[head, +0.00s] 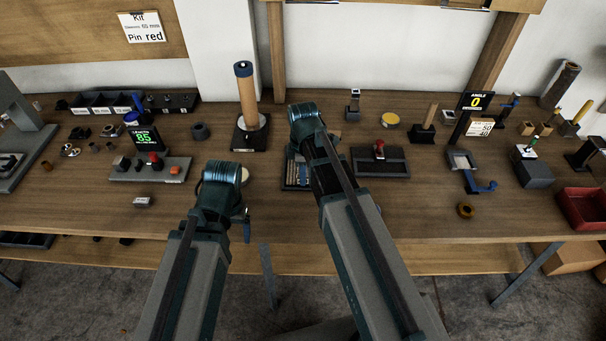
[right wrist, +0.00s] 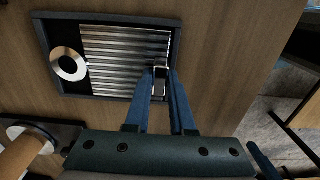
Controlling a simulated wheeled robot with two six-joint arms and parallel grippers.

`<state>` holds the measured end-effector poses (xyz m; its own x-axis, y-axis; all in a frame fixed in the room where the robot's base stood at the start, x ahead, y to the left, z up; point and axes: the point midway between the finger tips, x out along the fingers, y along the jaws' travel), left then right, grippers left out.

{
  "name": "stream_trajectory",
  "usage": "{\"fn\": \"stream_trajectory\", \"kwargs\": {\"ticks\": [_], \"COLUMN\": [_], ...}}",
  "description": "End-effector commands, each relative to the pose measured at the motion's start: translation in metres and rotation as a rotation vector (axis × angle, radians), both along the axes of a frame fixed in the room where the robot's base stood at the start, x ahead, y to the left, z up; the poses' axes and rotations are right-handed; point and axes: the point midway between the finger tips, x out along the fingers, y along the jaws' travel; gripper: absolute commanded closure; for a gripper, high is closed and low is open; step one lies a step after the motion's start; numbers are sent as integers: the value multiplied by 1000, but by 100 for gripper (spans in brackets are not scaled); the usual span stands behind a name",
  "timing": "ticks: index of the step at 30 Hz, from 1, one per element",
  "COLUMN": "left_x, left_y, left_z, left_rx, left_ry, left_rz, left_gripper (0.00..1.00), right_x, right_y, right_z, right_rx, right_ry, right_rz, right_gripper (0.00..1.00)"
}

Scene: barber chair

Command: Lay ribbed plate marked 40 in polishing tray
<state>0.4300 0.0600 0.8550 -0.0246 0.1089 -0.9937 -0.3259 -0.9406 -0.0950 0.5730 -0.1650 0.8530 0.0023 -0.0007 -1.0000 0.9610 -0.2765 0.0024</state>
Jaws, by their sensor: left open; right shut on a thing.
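The ribbed metal plate (right wrist: 112,62) lies inside the dark rectangular polishing tray (right wrist: 68,91), beside a shiny ring (right wrist: 69,64). I cannot read a 40 on it. My right gripper (right wrist: 161,76) is shut on a small metal block at the plate's right end, inside the tray wall. The fingers hide part of that end. In the head view the tray (head: 289,184) stands mid-bench, partly covered by my right arm, which hides the right gripper there. My left gripper (head: 246,222) is open, low before the bench's front edge, and mostly hidden by its own wrist.
A wooden post (head: 247,95) on a black base stands behind the tray. A dark fixture with a red knob (head: 379,149) is to the right, and a board with an 85 display (head: 148,140) to the left. The front bench strip is mostly clear.

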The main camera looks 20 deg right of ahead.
Motion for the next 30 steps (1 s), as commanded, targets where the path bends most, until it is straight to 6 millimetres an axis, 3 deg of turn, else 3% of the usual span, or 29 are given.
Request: {"fn": "stream_trajectory", "kwargs": {"ticks": [1, 6, 20, 30], "left_x": [0, 0, 0, 0], "left_y": [0, 0, 0, 0], "left_z": [0, 0, 6, 43], "left_rx": [0, 0, 0, 0], "left_ry": [0, 0, 0, 0], "left_rz": [0, 0, 0, 0], "left_gripper": [19, 19, 19, 19], "right_x": [0, 0, 0, 0], "right_y": [0, 0, 0, 0], "right_z": [0, 0, 6, 43], "right_rx": [0, 0, 0, 0], "right_ry": [0, 0, 0, 0], "right_rz": [0, 0, 0, 0], "right_gripper": [73, 43, 43, 43]}}
